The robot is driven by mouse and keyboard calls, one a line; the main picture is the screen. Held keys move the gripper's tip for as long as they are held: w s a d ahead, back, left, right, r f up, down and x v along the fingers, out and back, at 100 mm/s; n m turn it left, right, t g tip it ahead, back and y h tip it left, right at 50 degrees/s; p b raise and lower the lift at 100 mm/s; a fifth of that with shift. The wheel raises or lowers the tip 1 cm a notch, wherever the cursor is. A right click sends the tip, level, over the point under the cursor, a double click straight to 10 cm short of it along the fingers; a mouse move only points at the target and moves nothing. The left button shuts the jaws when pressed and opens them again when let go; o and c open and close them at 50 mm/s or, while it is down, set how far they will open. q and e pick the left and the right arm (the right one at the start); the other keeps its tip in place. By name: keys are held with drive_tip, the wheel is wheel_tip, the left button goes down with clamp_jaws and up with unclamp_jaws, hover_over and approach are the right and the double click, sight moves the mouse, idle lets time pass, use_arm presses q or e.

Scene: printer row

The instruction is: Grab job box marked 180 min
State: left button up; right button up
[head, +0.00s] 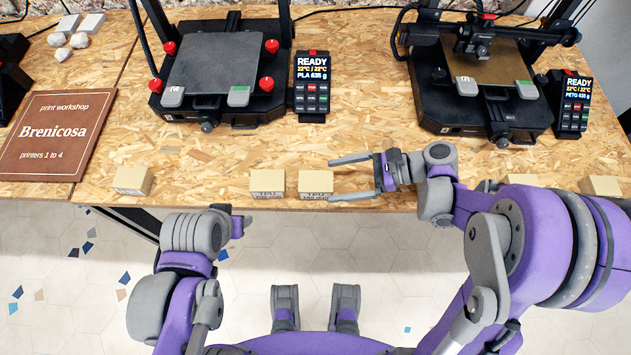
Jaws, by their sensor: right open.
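Small tan job boxes stand along the front edge of the bench; the print on their fronts is too small to read. One box (267,183) is at the middle, with another box (315,183) just to its right. A third box (132,180) is farther left, below the sign. My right gripper (332,180) is open and points left, with its fingertips close to the right-hand box of the middle pair. No box is clearly held between its fingers. My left gripper (238,225) is low in front of the bench edge; its fingers are hidden.
More boxes (603,186) stand at the right, partly behind my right arm. Two printers (215,75) (480,90) with READY displays (312,82) (572,100) stand behind. A brown Brenicosa sign (58,135) lies at left. The bench (215,160) is clear between the left and middle boxes.

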sight(304, 184)
drive_tip(key=x, duration=0.9)
drive_tip(key=shift+w+a, duration=0.15)
drive_tip(key=shift+c, duration=0.3)
drive_tip(key=c, duration=1.4)
